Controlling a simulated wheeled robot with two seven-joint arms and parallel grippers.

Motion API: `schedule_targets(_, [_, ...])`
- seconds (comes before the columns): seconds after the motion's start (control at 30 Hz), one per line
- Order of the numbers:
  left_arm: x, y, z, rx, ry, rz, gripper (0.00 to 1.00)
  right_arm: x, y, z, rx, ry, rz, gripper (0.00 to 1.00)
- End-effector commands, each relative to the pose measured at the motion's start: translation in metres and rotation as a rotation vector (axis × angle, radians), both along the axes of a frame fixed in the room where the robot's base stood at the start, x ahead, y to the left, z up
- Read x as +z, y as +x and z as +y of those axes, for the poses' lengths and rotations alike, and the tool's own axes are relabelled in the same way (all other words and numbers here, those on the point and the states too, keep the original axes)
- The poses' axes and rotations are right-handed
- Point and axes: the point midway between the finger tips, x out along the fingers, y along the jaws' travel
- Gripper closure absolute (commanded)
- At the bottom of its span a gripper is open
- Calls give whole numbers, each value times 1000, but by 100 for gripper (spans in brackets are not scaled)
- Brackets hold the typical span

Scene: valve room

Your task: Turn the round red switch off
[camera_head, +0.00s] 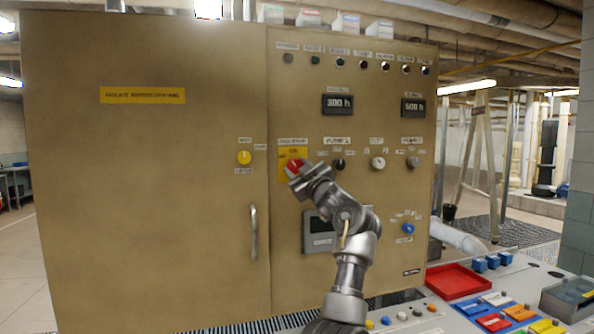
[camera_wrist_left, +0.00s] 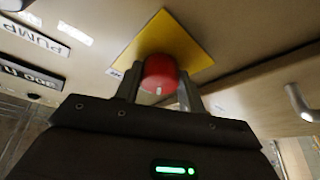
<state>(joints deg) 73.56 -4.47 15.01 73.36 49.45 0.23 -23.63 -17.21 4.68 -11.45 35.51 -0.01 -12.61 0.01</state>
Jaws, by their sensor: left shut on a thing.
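The round red switch (camera_head: 293,167) sits on a yellow square plate (camera_head: 291,153) on the right-hand panel of the tan cabinet. In the left wrist view the red switch (camera_wrist_left: 160,74) is between the two fingers of my left gripper, with the yellow plate (camera_wrist_left: 184,38) behind it. A small white mark shows on the near face of the switch. My left gripper (camera_head: 302,178) is shut on the switch and partly covers it in the head view. My right gripper is in neither view.
A black knob (camera_head: 338,164) and a white knob (camera_head: 377,163) are to the right of the switch. A yellow knob (camera_head: 244,157) and a door handle (camera_head: 254,232) are to its left. A sloped desk with a red tray (camera_head: 453,281) stands at lower right.

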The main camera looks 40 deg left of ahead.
Motion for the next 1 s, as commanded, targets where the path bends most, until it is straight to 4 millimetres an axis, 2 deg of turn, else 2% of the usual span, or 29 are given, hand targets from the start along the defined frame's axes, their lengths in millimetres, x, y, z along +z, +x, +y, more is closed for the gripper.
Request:
schedule_targets(0.6, [6, 2, -2, -1, -330, -472, 83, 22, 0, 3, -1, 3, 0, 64])
schedule_targets(1.0, [6, 2, -2, 0, -470, -676, 83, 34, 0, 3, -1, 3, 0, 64])
